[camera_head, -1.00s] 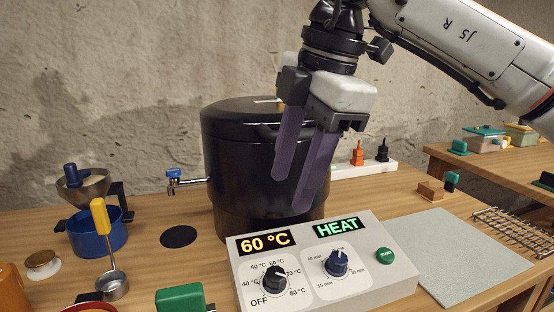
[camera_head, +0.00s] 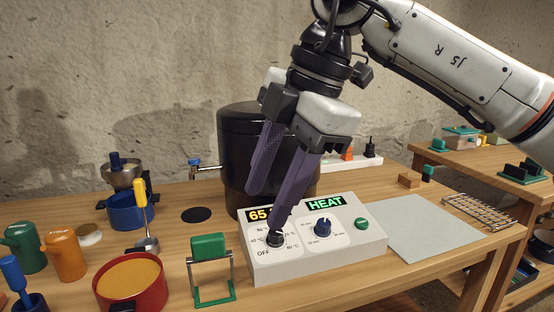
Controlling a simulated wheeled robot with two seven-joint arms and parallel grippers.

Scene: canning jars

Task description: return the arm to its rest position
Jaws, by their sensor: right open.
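My right gripper (camera_head: 265,208) comes in from the upper right with two purple fingers spread apart. It is open, with nothing visible between the fingers. One fingertip is in front of the black temperature dial (camera_head: 275,239) on the grey control box (camera_head: 318,265); I cannot tell whether it touches. The other finger is in front of the black canner pot (camera_head: 232,150). The box's display (camera_head: 261,214) reads 65, partly hidden by the finger, and the other display (camera_head: 325,203) reads HEAT. My left gripper is not in view.
A red pot (camera_head: 130,283), a green-handled rack (camera_head: 211,248), orange (camera_head: 68,256) and green (camera_head: 24,248) mugs and a blue pot (camera_head: 131,211) stand at left. A grey mat (camera_head: 425,228) and wire rack (camera_head: 480,212) lie at right. The mat is clear.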

